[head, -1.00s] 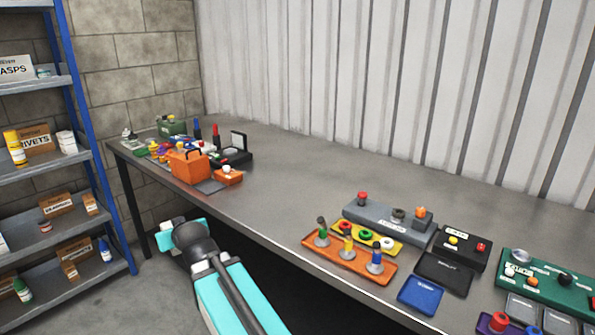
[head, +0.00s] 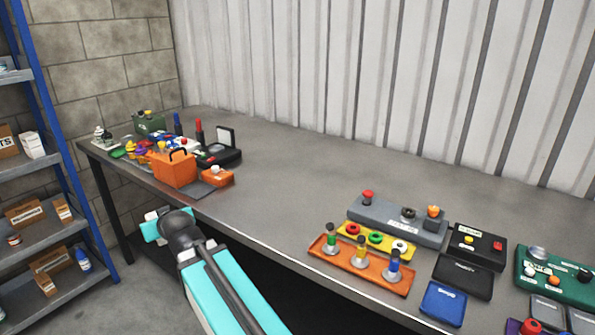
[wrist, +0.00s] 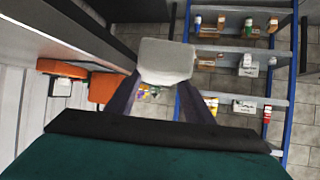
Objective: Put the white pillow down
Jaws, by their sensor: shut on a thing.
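The white pillow (wrist: 166,62) is a pale, rounded block in the wrist view. My gripper (wrist: 162,88) is shut on it, with one dark finger on each side. The pillow is held in the air, with floor and shelving behind it in that view. In the head view my arm reaches out beside the front edge of the grey workbench (head: 290,175). My gripper's fingers are hidden behind the arm there, and I cannot make out the pillow clearly.
On the bench's far left stand an orange toolbox (head: 172,168), a dark open case (head: 222,152) and several small items. An orange tray (head: 340,268), a grey block (head: 385,220) and a blue tray (head: 443,303) fill the right. The bench's middle is clear. Blue shelving (head: 55,150) stands left.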

